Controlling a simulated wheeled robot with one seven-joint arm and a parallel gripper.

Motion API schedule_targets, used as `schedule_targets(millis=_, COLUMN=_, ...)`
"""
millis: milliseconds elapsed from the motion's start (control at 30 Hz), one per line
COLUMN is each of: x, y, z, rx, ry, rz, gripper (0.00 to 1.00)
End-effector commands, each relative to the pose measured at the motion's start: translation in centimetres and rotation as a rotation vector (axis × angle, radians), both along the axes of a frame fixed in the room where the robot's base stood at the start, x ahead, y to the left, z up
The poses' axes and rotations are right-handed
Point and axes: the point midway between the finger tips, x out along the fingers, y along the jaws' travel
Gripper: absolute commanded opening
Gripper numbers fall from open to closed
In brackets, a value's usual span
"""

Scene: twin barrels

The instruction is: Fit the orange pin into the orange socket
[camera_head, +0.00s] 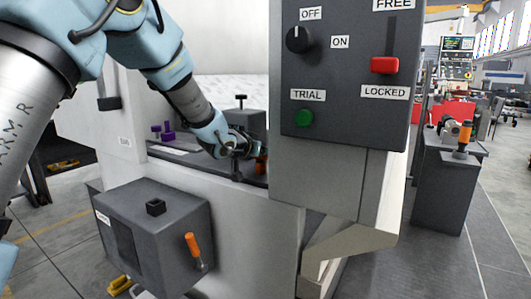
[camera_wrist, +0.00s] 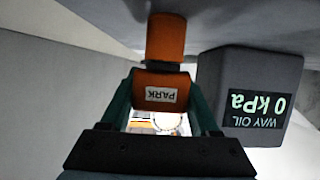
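In the wrist view, an orange block (camera_wrist: 158,91) with an upside-down "PARK" label sits between the two teal fingertips of my gripper (camera_wrist: 160,82). An orange cylinder (camera_wrist: 166,38) shows just above it in the picture, past a dark neck. Which of these is the pin and which the socket is not clear. The fingers are apart, with the block's sides close to both; contact cannot be made out. In the head view, my gripper (camera_head: 246,150) is low over the machine's dark ledge, close to a small orange piece (camera_head: 261,165).
A dark gauge box (camera_wrist: 254,95) reading "0 kPa" stands close beside my gripper. The control panel (camera_head: 345,75) overhangs at right. Purple knobs (camera_head: 164,132) stand on the ledge's left. A dark box (camera_head: 155,235) with an orange-handled lever (camera_head: 192,244) juts out below.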

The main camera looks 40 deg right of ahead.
Motion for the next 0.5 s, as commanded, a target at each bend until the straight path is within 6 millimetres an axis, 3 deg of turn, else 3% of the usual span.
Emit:
schedule_targets(millis=33, x=-0.02, y=0.04, z=-0.18, rx=0.003, ry=0.002, rz=0.0, gripper=0.66)
schedule_targets(millis=300, x=-0.01, y=0.03, z=-0.14, rx=0.003, ry=0.001, rz=0.0, gripper=0.97)
schedule_targets(millis=500, x=-0.01, y=0.04, z=-0.15, rx=0.003, ry=0.001, rz=0.0, gripper=0.97)
